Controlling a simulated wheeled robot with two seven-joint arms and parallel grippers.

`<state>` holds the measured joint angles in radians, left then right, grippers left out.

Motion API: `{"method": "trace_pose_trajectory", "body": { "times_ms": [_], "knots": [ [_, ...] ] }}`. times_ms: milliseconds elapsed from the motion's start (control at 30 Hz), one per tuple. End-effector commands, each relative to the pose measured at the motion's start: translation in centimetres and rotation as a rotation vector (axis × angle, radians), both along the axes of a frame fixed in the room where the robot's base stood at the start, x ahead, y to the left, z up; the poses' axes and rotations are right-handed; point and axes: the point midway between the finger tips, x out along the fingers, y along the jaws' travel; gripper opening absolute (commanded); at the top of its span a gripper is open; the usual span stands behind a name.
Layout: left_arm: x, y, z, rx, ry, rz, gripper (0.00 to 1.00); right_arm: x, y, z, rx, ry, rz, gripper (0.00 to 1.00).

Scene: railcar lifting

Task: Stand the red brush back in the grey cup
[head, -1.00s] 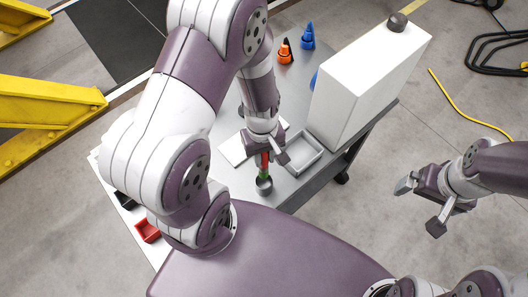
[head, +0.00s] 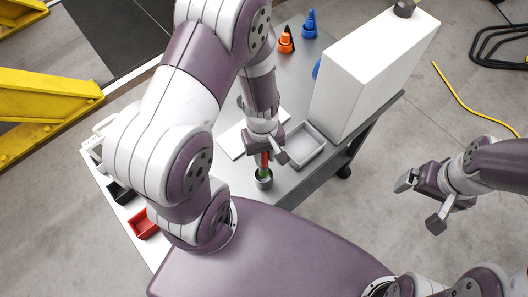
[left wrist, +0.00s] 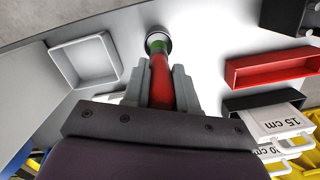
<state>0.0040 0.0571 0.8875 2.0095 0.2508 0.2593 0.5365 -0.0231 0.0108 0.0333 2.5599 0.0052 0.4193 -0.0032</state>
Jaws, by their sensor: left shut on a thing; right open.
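My left gripper (head: 267,150) is shut on the red brush (head: 264,160), which hangs roughly upright below the fingers. Its green lower part is over the mouth of the grey cup (head: 264,183), near the table's front edge. In the left wrist view the red handle (left wrist: 161,82) sits between the two fingers (left wrist: 163,85), and its green end overlaps the round cup (left wrist: 158,38). I cannot tell how deep the tip is inside. My right gripper (head: 422,200) is open and empty, off the table's right side over the floor.
A shallow grey tray (head: 322,153) lies right of the cup. A tall white box (head: 350,85) stands behind it. Orange (head: 286,42) and blue (head: 309,25) cone-shaped things stand at the back. Red (head: 143,226) and black (head: 121,194) bins are at the left.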

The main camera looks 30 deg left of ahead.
Motion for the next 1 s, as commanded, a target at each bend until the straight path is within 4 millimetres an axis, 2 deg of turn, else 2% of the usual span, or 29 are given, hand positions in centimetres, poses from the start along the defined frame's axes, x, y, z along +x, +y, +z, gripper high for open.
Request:
{"method": "trace_pose_trajectory", "body": {
  "times_ms": [1000],
  "knots": [
    [0.04,0.01,0.01,0.000,0.000,0.001,0.00,0.00,0.00,0.43,0.000,0.000,0.000,1.00]
  ]
}}
